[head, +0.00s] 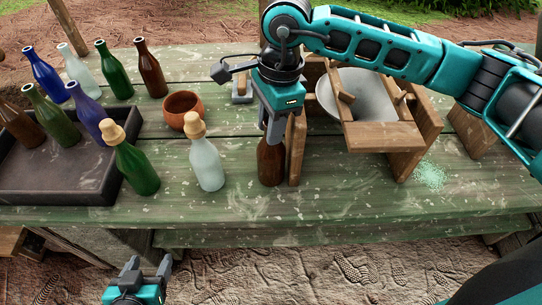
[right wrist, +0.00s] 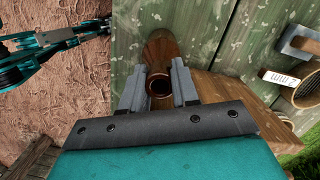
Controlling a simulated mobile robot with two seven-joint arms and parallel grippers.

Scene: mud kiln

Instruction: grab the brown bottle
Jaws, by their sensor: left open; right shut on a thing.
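A brown bottle (head: 271,165) stands upright on the green table near its front edge, right of the corked clear bottle (head: 206,163). My right gripper (head: 273,136) points down from above and is shut on its neck. In the right wrist view the brown bottle (right wrist: 160,52) has its open mouth between the two fingers. My left gripper (head: 146,272) is open and empty, low in front of the table. Another brown bottle (head: 151,70) stands in the back row, and a third brown bottle (head: 20,127) is at the dark tray on the left.
A wooden frame (head: 408,160) holding a grey bowl (head: 357,95) stands just right of the held bottle, its upright board close beside it. A corked green bottle (head: 136,167), a brown cup (head: 184,110) and the dark tray (head: 88,178) are to the left. Pale grains lie at right.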

